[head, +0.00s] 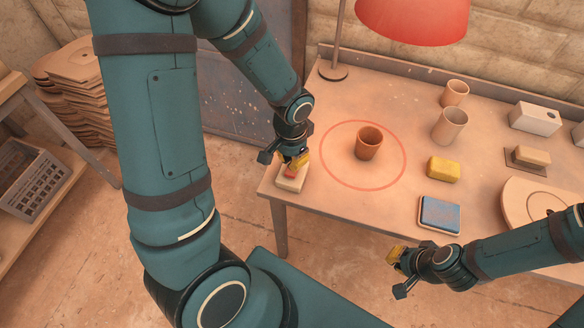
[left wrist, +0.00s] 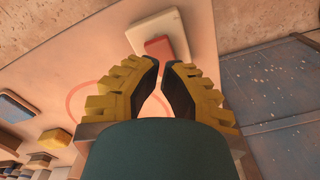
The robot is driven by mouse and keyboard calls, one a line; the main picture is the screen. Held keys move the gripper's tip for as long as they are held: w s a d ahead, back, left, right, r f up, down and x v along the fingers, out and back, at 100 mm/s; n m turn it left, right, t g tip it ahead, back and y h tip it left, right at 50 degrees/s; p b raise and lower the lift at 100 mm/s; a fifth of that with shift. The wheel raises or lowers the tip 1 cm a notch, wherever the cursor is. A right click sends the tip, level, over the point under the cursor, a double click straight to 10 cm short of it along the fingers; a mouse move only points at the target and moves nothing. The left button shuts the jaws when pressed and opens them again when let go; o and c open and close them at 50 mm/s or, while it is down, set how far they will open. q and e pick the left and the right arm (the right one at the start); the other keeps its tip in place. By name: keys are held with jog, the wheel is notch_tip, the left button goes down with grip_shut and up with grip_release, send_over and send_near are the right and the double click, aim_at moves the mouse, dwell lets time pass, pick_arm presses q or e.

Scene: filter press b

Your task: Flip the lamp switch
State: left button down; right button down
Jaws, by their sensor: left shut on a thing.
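The lamp switch (head: 291,178) is a pale block with a red rocker at the table's left front corner. It also shows in the left wrist view (left wrist: 178,24), with its red rocker (left wrist: 158,46) just beyond my fingertips. My left gripper (head: 292,166) points down over the switch, its yellow fingers close together and shut on the red rocker; the exact contact is partly hidden. The lamp has a red shade (head: 412,16) and stands at the back of the table. My right gripper (head: 393,262) hangs in front of the table, away from the switch; its finger gap is unclear.
A brown cup (head: 368,143) stands inside a red circle on the table (head: 312,212). A yellow sponge (head: 443,168), a blue-topped pad (head: 440,213) and two pale cups, including the nearer one (head: 449,126), stand to the right. A shelf with a crate (head: 38,178) is at left.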

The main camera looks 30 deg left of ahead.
aim_at(291, 171)
pick_arm(q)
jog(key=shift+f+b, duration=1.15)
jog(key=shift+f, duration=0.1)
dwell(1.2)
jog(key=shift+f+b, duration=0.35)
jog(key=shift+f, duration=0.55)
dwell(0.4)
jog(key=shift+r, duration=0.1)
jog(key=shift+r+p, duration=2.8)
jog(key=shift+r, duration=0.65)
